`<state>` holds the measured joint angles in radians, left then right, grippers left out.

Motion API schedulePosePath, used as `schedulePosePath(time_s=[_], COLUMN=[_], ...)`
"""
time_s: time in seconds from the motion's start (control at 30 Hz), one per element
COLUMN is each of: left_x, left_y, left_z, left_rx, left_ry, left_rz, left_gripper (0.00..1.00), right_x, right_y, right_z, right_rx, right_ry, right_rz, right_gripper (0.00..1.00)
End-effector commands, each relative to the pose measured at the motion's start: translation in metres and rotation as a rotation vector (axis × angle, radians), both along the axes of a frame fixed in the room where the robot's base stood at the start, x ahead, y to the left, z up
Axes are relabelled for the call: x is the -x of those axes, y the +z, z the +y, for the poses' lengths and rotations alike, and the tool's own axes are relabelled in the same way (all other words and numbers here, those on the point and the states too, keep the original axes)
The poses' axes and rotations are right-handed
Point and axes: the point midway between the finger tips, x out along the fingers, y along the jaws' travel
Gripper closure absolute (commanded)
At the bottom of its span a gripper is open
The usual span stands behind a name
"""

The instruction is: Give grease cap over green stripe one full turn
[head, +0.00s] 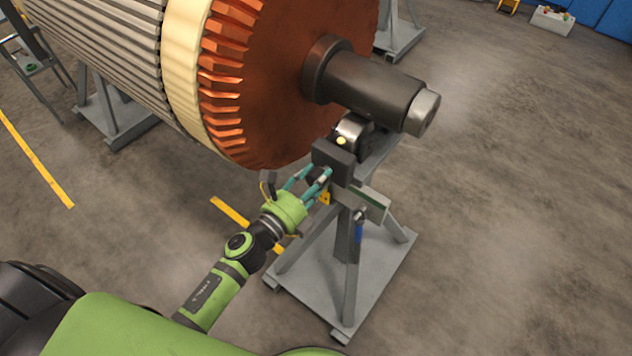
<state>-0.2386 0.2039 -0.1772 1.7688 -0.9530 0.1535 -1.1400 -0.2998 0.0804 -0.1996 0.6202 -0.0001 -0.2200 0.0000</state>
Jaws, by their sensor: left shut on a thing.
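My left gripper (325,181) reaches in from the lower left, with teal fingers closed at the near side of the stand's dark block. It is shut on a small grey grease cap (321,179), mostly hidden between the fingers. I cannot make out a green stripe by it. The dark block (334,158) sits at the head of the grey rotor stand (345,225), below the rotor shaft. A blue mark (358,233) shows on the stand lower down, to the right of the gripper. My right gripper is not in view.
The large rotor (290,80) with copper-coloured end and dark shaft (365,88) hangs over the gripper. A yellow warning label (325,198) is just below the fingers. Stand legs spread below.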

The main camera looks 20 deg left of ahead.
Motion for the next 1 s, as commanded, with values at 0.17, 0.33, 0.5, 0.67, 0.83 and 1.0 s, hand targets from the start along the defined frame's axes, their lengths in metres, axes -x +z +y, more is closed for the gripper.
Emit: schedulePosePath(time_s=[0.17, 0.33, 0.5, 0.67, 0.83, 1.0], left_x=[-0.003, -0.004, -0.004, -0.003, -0.003, -0.003], left_y=[0.005, 0.007, 0.009, 0.009, 0.01, 0.011], left_z=[0.004, 0.003, 0.002, 0.001, 0.0, -0.001], left_rx=[-0.161, -0.312, -0.463, -0.603, -0.733, -0.836], left_ry=[0.009, 0.008, 0.009, 0.009, 0.008, 0.008], left_rz=[-0.071, -0.129, -0.184, -0.234, -0.281, -0.319], left_gripper=[0.88, 0.88, 0.88, 0.88, 0.88, 0.87], right_x=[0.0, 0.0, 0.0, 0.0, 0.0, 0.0], right_y=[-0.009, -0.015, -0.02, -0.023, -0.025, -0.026], right_z=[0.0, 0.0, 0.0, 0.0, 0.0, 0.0], right_rx=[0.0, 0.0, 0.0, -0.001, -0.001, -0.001], right_ry=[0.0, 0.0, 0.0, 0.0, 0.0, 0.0], right_rz=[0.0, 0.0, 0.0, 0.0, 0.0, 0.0], right_gripper=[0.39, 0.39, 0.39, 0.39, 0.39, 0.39])
